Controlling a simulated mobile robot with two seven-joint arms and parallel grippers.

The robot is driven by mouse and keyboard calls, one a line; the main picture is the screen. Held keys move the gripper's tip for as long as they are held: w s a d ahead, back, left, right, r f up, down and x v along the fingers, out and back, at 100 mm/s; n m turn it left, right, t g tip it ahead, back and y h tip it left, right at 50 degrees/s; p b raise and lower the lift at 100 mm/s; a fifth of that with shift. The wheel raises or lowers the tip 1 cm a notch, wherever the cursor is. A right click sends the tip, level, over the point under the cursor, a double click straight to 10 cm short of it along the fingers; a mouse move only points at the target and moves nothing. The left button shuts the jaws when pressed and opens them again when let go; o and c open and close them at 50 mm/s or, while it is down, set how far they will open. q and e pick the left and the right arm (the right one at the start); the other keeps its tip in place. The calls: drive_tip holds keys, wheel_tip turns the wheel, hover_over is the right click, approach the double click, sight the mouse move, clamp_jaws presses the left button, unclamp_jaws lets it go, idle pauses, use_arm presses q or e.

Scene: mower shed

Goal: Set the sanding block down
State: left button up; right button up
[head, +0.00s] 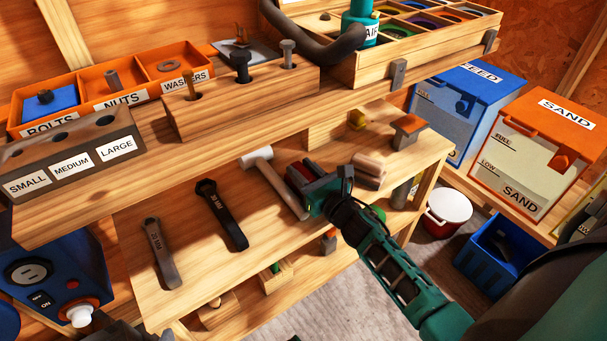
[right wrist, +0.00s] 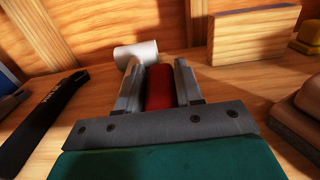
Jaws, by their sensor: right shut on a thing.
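My right gripper (head: 303,175) is shut on the sanding block (right wrist: 159,88), whose dark red face shows between the two fingers in the right wrist view. The fingers and palm hide the rest of it. The gripper is low over the wooden middle shelf (head: 200,268), just right of the white-headed mallet (head: 257,157). I cannot tell whether the block touches the shelf. The mallet's head also shows beyond the fingertips in the right wrist view (right wrist: 135,53). My left gripper is not in view.
Brown blocks (head: 369,165) lie just right of the gripper. Two dark wrenches, one nearer (head: 222,215) and one farther left (head: 160,253), lie left of the mallet with bare wood between. The upper shelf holds a peg block (head: 240,105) above.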

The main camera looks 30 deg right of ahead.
drive_tip(key=shift+r, duration=0.15)
drive_tip(key=shift+f, duration=0.2)
drive_tip(key=o, duration=1.1)
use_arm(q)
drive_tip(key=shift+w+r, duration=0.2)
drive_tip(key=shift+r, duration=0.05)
use_arm(e)
drive_tip(key=shift+r, duration=0.15)
drive_tip(key=shift+s, duration=0.2)
use_arm(q)
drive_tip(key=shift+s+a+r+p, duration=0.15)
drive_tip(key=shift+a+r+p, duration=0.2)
drive_tip(key=shift+p, duration=0.4)
use_arm(e)
drive_tip(key=s, duration=0.7)
drive_tip(key=s+d, duration=0.1)
drive_tip(key=s, duration=0.3)
drive_tip(key=shift+s, duration=0.3)
